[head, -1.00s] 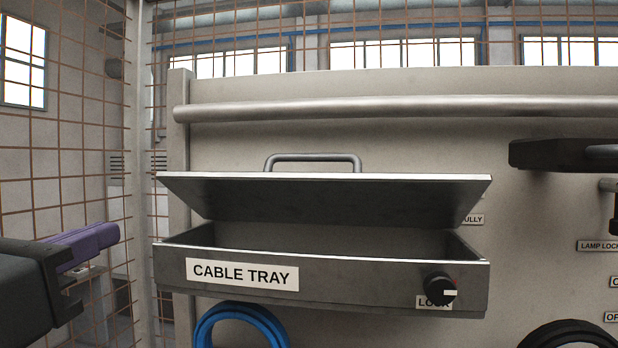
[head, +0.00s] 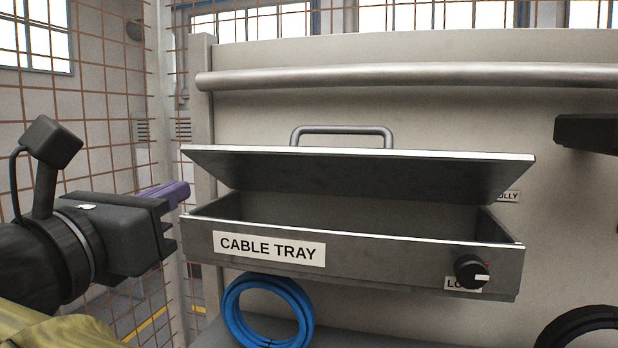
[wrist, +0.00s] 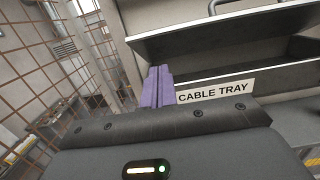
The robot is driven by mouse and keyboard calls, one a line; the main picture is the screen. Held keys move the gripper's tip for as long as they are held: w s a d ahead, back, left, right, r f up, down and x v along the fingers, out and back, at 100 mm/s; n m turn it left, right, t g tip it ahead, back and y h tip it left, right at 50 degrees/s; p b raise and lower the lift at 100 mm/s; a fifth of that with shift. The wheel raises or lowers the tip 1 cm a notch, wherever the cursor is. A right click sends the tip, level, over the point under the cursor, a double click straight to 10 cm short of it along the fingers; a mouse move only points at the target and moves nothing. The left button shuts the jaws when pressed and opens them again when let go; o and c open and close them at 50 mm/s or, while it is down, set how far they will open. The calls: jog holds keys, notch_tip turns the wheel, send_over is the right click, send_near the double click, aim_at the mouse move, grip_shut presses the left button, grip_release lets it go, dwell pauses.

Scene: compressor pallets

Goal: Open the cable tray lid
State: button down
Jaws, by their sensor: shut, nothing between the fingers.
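The cable tray (head: 390,265) is a grey metal box on the pale panel, with a "CABLE TRAY" label and a black lock knob (head: 470,271) at its right front. Its lid (head: 370,175) stands partly raised, leaving a wide gap at the front. A bar handle (head: 342,131) shows above the lid. My gripper (head: 178,191) has purple fingers, shut and empty, just left of the tray's left end. In the wrist view, the closed fingers (wrist: 157,88) overlap the tray's left edge beside the label; I cannot tell whether they touch it. The tray (wrist: 215,78) and lid (wrist: 225,30) show there too.
A blue cable coil (head: 268,310) hangs below the tray, and a dark coil (head: 585,325) is at lower right. A long rail (head: 400,76) runs above the lid. A black block (head: 588,130) juts out at right. A wire mesh fence (head: 110,130) stands at left.

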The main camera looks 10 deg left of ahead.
aim_at(212, 150)
jog(key=w+r+p, duration=0.1)
jog(key=w, duration=0.1)
jog(key=w+r+p, duration=0.1)
jog(key=w+p, duration=0.1)
jog(key=w+r+p, duration=0.1)
jog(key=w+p, duration=0.1)
jog(key=shift+w+d, duration=0.15)
jog(key=shift+d, duration=0.1)
jog(key=shift+w+r+p, duration=0.35)
jog(key=shift+r+p, duration=0.05)
jog(key=shift+p, duration=0.05)
